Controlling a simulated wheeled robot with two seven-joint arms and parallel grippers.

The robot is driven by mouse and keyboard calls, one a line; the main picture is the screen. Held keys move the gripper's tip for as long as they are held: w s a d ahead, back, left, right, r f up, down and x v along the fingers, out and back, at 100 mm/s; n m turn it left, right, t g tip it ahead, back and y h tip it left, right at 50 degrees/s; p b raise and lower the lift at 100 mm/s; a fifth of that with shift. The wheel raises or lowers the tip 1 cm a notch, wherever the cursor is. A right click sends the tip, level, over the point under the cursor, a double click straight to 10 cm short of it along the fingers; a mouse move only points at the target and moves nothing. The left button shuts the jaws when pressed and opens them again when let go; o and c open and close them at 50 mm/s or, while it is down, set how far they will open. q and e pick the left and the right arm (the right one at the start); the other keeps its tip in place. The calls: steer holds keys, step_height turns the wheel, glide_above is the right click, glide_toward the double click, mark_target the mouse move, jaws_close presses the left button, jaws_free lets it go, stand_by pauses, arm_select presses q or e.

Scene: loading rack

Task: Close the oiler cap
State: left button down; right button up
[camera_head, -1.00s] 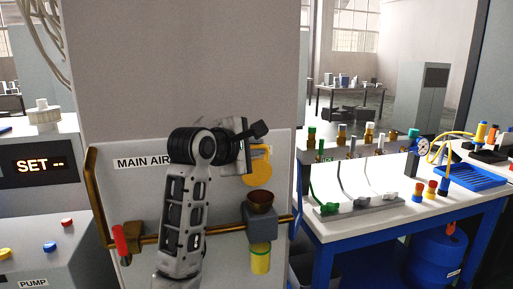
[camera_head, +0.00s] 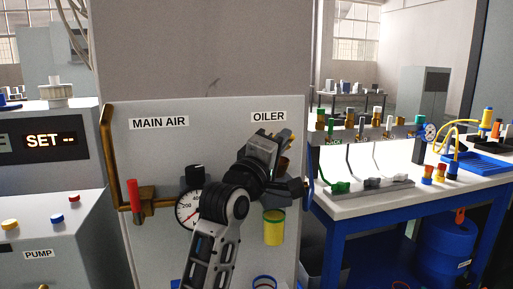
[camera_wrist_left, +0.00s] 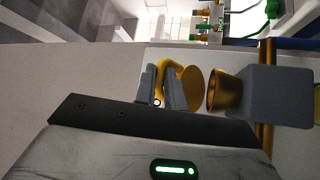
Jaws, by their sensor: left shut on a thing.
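The oiler hangs on the panel under the OILER label. Its brown funnel-like mouth (camera_head: 284,165) is partly hidden by my left gripper in the head view, and its yellow-rimmed cup (camera_head: 273,227) hangs below. The left wrist view shows the mouth (camera_wrist_left: 222,93) and the grey oiler block (camera_wrist_left: 275,95) clearly. In the head view the left gripper (camera_head: 279,142) is above the mouth. My right gripper is not in view.
A gauge (camera_head: 188,210) and a brass pipe with a red valve handle (camera_head: 133,195) are left of the oiler. A white workbench (camera_head: 380,200) with fittings stands to the right. A control console (camera_head: 55,205) stands at the left.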

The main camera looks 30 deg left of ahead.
arm_select(q)
steer(key=shift+s+d+f+m+t+h+b, duration=0.15)
steer(key=shift+f+m+t+h+b, duration=0.45)
steer(key=shift+f+m+b, duration=0.65)
steer(key=shift+s+d+f+m+t+h+b, duration=0.2)
steer(key=shift+f+m+t+h+b, duration=0.2)
steer(key=shift+f+m+h+b, duration=0.75)
steer(key=shift+s+d+f+m+t+h+b, duration=0.15)
steer(key=shift+f+m+t+h+b, duration=0.3)
steer(key=shift+f+m+b, duration=0.85)
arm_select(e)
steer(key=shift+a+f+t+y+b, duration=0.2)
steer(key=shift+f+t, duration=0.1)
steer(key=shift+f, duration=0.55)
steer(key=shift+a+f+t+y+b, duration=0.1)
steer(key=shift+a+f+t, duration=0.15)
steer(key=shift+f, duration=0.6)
arm_select(q)
steer(key=shift+r+n, duration=0.25)
steer(key=shift+n, duration=0.05)
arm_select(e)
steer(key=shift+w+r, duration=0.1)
arm_select(q)
steer(key=c, duration=1.5)
jaws_free()
steer(key=shift+a, duration=0.1)
